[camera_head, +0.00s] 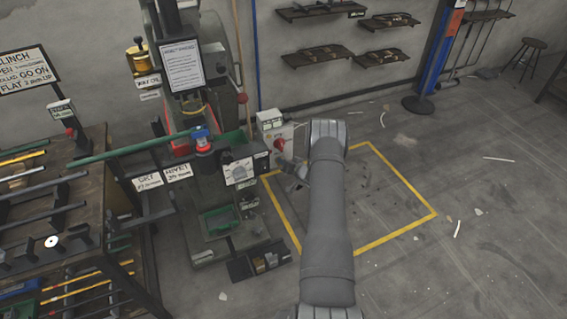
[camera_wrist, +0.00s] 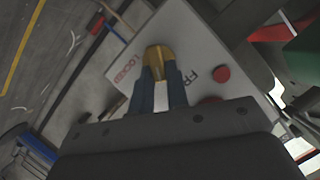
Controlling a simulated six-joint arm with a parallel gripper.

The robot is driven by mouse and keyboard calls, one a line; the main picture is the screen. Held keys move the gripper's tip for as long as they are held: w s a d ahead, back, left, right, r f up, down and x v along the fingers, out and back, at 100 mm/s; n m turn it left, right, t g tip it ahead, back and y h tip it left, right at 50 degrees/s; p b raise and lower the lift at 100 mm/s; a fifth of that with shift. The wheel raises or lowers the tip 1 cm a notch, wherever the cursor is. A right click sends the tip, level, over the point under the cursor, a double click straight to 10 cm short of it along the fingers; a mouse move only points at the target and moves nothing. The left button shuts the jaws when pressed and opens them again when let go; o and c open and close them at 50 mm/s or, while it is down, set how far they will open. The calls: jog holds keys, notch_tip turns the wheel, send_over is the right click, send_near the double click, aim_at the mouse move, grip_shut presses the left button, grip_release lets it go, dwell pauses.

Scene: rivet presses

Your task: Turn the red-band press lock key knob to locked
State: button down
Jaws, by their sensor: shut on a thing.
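The lock key knob (camera_wrist: 158,54) is a brass-coloured piece on a white panel (camera_wrist: 215,48) in the wrist view. Red LOCKED lettering is left of it and FREE lettering right of it. My gripper (camera_wrist: 161,74) is shut on the knob, one dark blue finger on each side. The fingers hide its lower part, so I cannot tell exactly which mark it points to. In the head view my gripper (camera_head: 293,172) is beside the white control box (camera_head: 272,128) on the press's right side. The knob cannot be made out there.
Red buttons (camera_wrist: 221,74) stick out of the panel close to the right finger. In the head view the press (camera_head: 180,146) stands left of the box, with a tool bench (camera_head: 95,150) farther left. A yellow-outlined floor area (camera_head: 405,230) lies open to the right.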

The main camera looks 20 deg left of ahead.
jog(key=m+y, duration=0.1)
jog(key=m, duration=0.2)
jog(key=f+m+y, duration=0.1)
jog(key=m+y, duration=0.1)
jog(key=m, duration=0.1)
jog(key=m+y, duration=0.1)
jog(key=m, duration=0.1)
jog(key=shift+w+d+f+m+g+y, duration=0.25)
jog(key=shift+w+d+m+g+y, duration=0.05)
jog(key=shift+w+d+m+g, duration=0.1)
jog(key=shift+m, duration=0.3)
dwell(0.3)
jog(key=c, duration=1.4)
grip_release()
jog(key=shift+a, duration=0.1)
jog(key=shift+s, duration=0.1)
jog(key=v, duration=1.7)
jog(key=shift+d, duration=0.2)
